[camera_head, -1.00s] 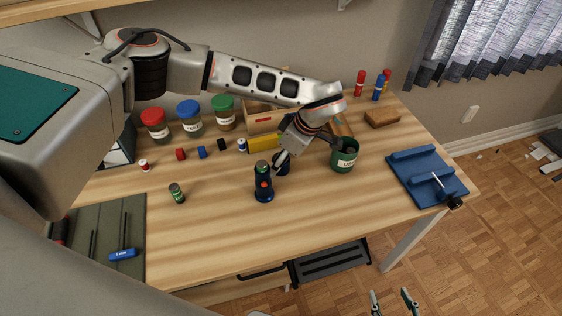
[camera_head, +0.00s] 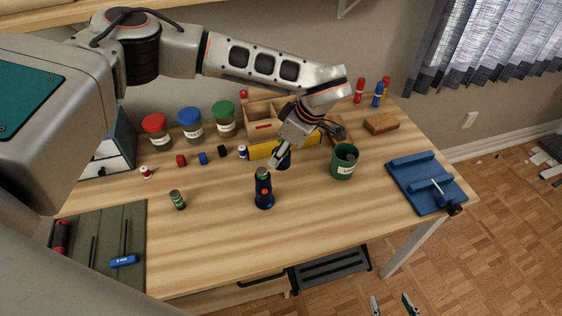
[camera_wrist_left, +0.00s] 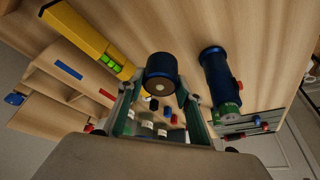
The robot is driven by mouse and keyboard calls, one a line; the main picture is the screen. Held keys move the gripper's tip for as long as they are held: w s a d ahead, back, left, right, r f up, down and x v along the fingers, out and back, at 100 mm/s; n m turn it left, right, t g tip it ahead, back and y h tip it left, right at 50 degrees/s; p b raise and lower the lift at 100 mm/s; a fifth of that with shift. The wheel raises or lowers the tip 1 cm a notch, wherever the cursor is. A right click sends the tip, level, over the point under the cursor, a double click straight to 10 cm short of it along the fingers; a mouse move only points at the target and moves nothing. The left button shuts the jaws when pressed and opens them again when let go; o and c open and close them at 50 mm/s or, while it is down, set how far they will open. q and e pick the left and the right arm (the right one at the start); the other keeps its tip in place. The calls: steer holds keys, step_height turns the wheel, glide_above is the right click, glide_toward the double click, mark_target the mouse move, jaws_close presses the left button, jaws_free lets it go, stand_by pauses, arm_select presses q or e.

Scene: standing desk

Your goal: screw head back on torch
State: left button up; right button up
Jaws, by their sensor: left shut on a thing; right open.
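The dark blue torch body (camera_head: 264,190) stands upright on the desk, with an orange button and a green-topped battery showing at its open upper end. In the left wrist view the body (camera_wrist_left: 217,75) lies right of the torch head, apart from it. My left gripper (camera_head: 279,155) is shut on the dark blue torch head (camera_head: 284,160), behind and slightly right of the body in the head view. The head (camera_wrist_left: 162,72) sits between the fingers in the wrist view. My right gripper (camera_head: 392,303) is open and empty at the bottom edge, below the desk front.
A loose green-and-black battery (camera_head: 177,200) stands left of the torch. A green mug (camera_head: 344,163) stands to the right, and a yellow level (camera_head: 262,150) lies behind. The desk front around the torch is clear.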

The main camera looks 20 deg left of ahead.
arm_select(q)
step_height(320, 180, up, 15)
steer(key=shift+f+p, duration=0.15)
steer(key=shift+p, duration=0.25)
arm_select(e)
steer(key=shift+a+r, duration=0.1)
steer(key=shift+r, duration=0.5)
steer(key=shift+c, duration=0.3)
arm_select(q)
steer(key=s+a+f+m+t+h, duration=0.25)
steer(key=s+a+f+m, duration=0.2)
steer(key=a+m, duration=0.4)
arm_select(e)
steer(key=c, duration=0.6)
arm_select(q)
steer(key=s+f+m+t+h, duration=0.1)
steer(key=s+f+m+h, duration=0.1)
steer(key=s+m, duration=0.4)
steer(key=shift+d+m, duration=0.3)
steer(key=shift+m, duration=0.45)
arm_select(e)
steer(key=shift+w+f, duration=0.1)
